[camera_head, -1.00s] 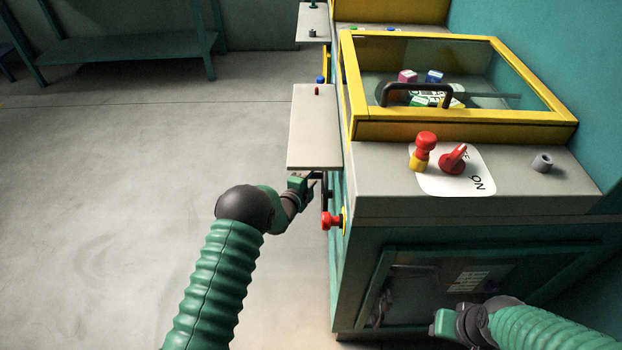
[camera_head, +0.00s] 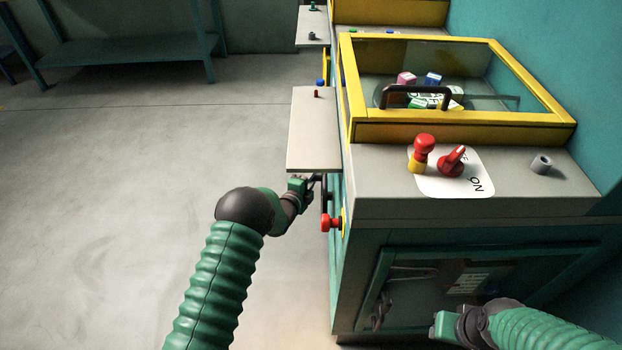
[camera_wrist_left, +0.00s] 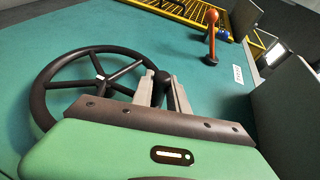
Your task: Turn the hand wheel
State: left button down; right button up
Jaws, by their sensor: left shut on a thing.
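The hand wheel (camera_wrist_left: 42,92) is black, with a round rim and several thin spokes, and stands out from a teal panel in the left wrist view. Its dark handle knob (camera_wrist_left: 162,77) sits at the right of the rim. My left gripper (camera_wrist_left: 161,90) is shut on the knob, with a pale finger on each side. In the head view my left gripper (camera_head: 311,184) is at the cabinet's left side, below the pale shelf, which partly hides it. Most of the wheel is hidden there. My right gripper (camera_head: 438,326) is low at the right, its fingers not clear.
A pale shelf (camera_head: 316,140) juts out just above my left gripper. A red knob (camera_head: 328,222) sticks out of the cabinet side close by. A yellow-framed glass lid (camera_head: 455,128) covers several small coloured blocks. The floor at left is clear.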

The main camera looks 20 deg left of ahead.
pick_arm(q)
jog(key=shift+s+f, duration=0.15)
jog(key=shift+f, duration=0.15)
pick_arm(e)
jog(key=shift+f, duration=0.1)
dwell(0.5)
